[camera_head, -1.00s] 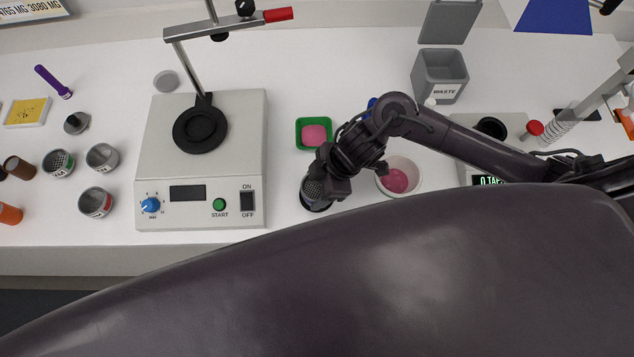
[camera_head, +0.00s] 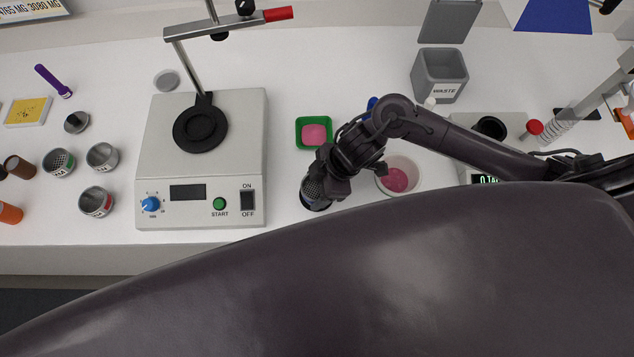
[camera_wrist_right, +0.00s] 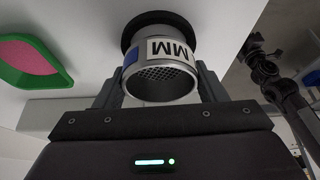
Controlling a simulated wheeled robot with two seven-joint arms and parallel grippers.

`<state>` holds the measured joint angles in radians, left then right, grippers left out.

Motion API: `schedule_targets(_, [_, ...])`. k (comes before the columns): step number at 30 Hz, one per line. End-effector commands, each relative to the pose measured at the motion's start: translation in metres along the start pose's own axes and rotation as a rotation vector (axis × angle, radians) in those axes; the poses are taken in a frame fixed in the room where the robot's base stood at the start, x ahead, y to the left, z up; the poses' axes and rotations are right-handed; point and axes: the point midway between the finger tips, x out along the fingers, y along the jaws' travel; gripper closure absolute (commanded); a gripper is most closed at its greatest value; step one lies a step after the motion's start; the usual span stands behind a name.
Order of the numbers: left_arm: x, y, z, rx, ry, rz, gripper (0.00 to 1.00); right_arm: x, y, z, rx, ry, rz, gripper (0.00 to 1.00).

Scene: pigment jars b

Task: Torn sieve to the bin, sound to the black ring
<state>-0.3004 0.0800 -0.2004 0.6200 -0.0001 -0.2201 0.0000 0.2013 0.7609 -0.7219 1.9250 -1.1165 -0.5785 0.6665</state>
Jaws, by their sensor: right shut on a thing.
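My right gripper (camera_head: 318,184) is shut on a metal mesh sieve (camera_wrist_right: 160,82) with a blue mark and a label reading "MM". The sieve also shows in the camera_head view (camera_head: 313,193), partly hidden by the gripper. A black ring (camera_wrist_right: 155,20) lies at the sieve's far end, against the white table. I cannot tell whether the sieve rests on it or hangs just above. The mesh that shows looks even, but part of it is hidden. The grey waste bin (camera_head: 440,88), marked "WASTE", stands open at the back right. My left gripper is not in view.
A green tray (camera_head: 300,140) of pink powder and a white bowl (camera_head: 414,170) flank my right gripper. A shaker machine (camera_head: 180,172) stands left. Several other sieves, with green (camera_head: 58,163), plain (camera_head: 102,157) and red (camera_head: 96,202) marks, stand at far left. My dark arm hides the front.

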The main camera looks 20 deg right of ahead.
Motion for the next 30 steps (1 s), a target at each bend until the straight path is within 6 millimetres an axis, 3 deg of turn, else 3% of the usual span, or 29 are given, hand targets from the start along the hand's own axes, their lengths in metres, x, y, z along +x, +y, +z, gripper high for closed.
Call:
schedule_targets(15, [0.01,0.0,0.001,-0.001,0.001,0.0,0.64,0.013,0.0,0.006,-0.001,0.0,-0.001,0.64])
schedule_targets(16, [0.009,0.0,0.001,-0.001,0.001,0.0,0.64,0.012,0.0,0.005,-0.001,0.0,0.0,0.33])
schedule_targets(21, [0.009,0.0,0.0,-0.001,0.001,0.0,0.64,0.012,0.0,0.005,-0.001,0.0,-0.001,0.11])
schedule_targets(30, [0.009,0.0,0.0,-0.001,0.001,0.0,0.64,0.01,0.0,0.005,-0.001,0.0,0.0,0.1])
